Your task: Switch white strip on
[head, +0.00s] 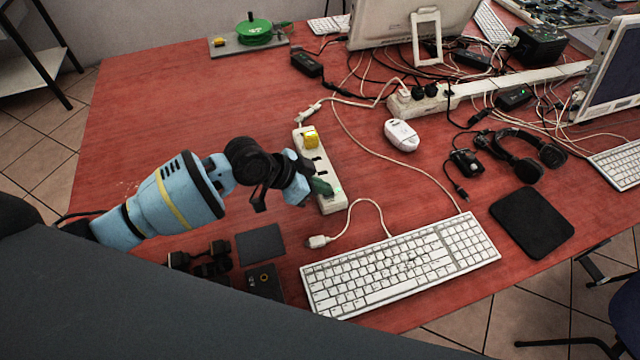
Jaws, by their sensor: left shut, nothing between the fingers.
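A small green glow shows at the strip's near end, right beside my fingertips. My left gripper (320,187) comes in from the left, with its tips over the near end of the strip. It is shut and empty. The tips hide part of the strip's top, and I cannot tell whether they touch it. My right gripper is not in view.
A loose white cable plug (318,242) lies just below the strip. A white keyboard (400,264) is nearer the front edge. A white mouse (401,135), headphones (524,154) and tangled cables lie to the right. The table left of the strip is mostly clear.

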